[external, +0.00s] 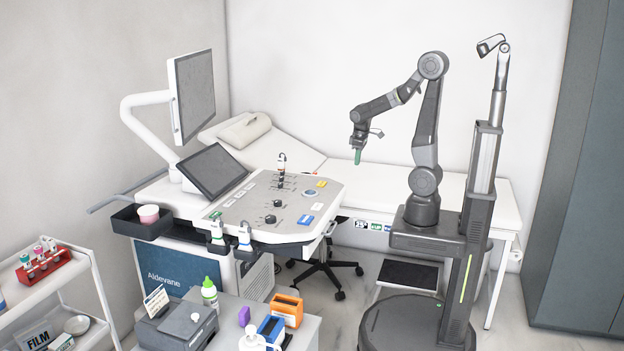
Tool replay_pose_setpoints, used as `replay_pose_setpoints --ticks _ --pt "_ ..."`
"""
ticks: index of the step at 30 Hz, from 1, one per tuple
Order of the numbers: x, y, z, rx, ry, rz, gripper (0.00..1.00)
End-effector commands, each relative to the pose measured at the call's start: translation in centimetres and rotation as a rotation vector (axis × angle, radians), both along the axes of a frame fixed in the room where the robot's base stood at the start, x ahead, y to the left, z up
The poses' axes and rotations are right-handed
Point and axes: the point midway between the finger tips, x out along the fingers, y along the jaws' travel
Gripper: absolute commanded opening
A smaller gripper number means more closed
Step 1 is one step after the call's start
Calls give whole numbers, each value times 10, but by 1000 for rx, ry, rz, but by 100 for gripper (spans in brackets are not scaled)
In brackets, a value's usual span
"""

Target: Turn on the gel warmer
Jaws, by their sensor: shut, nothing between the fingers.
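My gripper (358,157) hangs pointing down from my raised arm, in front of the white wall and above the exam couch. Its greenish fingers are together, with nothing seen between them. It is well apart from the ultrasound cart and the front counter. I cannot tell for sure which thing is the gel warmer. A dark grey box (178,325) with a small white knob or button and a card on top stands on the counter at the front. No switch or lit lamp can be made out at this size.
The ultrasound console (262,205) with its monitors stands between my arm and the counter. On the counter are a green-capped bottle (209,293), an orange box (287,308), a blue box (270,330) and a white pump bottle (252,342).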

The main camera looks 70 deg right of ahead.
Motion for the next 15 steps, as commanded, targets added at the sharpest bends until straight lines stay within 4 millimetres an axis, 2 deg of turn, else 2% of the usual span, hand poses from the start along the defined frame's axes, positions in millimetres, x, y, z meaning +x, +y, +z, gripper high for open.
replay_pose_setpoints --ticks 1,3,9,15 --pt "22 -10 4 -1 -16 -5 0" --pt "50 -23 9 -6 -40 -9 0" --pt "125 -68 18 -22 -107 -18 0" --pt "179 -110 19 -40 -161 -26 0"
